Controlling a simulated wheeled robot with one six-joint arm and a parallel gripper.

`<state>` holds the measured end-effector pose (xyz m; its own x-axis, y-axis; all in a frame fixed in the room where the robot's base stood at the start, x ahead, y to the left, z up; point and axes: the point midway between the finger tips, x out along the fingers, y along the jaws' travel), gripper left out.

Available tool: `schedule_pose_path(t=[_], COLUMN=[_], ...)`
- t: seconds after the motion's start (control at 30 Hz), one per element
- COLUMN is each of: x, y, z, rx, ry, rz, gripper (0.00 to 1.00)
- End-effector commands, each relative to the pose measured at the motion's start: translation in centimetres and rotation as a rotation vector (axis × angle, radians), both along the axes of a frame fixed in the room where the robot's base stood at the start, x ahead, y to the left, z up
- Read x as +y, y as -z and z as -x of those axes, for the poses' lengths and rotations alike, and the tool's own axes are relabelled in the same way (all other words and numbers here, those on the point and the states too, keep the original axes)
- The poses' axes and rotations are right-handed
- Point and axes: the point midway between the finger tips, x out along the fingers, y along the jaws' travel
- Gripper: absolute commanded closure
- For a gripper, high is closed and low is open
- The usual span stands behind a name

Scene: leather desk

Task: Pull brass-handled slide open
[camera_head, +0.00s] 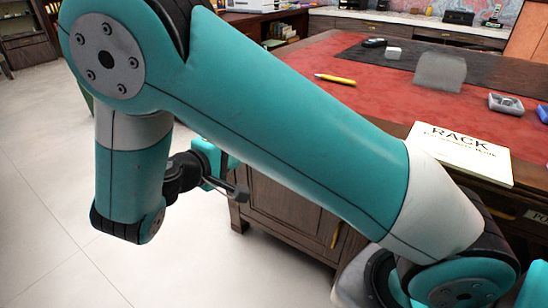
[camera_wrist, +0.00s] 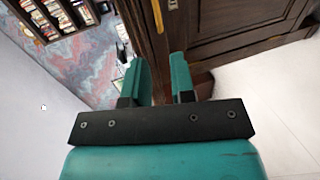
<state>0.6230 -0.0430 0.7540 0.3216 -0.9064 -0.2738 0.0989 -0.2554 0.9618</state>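The desk (camera_head: 300,72) has a red leather top and dark wooden sides with panelled fronts. A small brass handle (camera_head: 335,235) shows on its front, partly cut off by my arm in the head view. In the wrist view the dark wooden desk front (camera_wrist: 235,25) fills the top right, and a small brass piece (camera_wrist: 157,16) shows near its edge. My gripper (camera_wrist: 160,78) has its two teal fingers apart, with nothing seen held between them. In the head view my gripper (camera_head: 222,168) is left of the desk front, apart from it. I cannot tell which brass piece belongs to the slide.
A white RACK booklet (camera_head: 462,152) lies at the desk's near edge. A yellow pen (camera_head: 335,79), a grey upright plate (camera_head: 440,72) and a grey tray (camera_head: 506,104) are on top. The pale floor (camera_head: 45,200) at left is clear.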

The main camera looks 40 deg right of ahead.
Motion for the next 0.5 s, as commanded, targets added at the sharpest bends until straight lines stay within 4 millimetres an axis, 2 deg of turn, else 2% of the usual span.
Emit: schedule_pose_path(t=[0.03,0.17,0.5], x=[0.2,-0.1,-4.8], y=[0.8,0.8,2.3], z=[-0.1,-0.3,-1.8], rx=[-0.012,-0.028,-0.028], ry=[-0.006,-0.006,-0.002], rz=[0.032,0.062,0.059], gripper=[0.77,0.77,0.77])
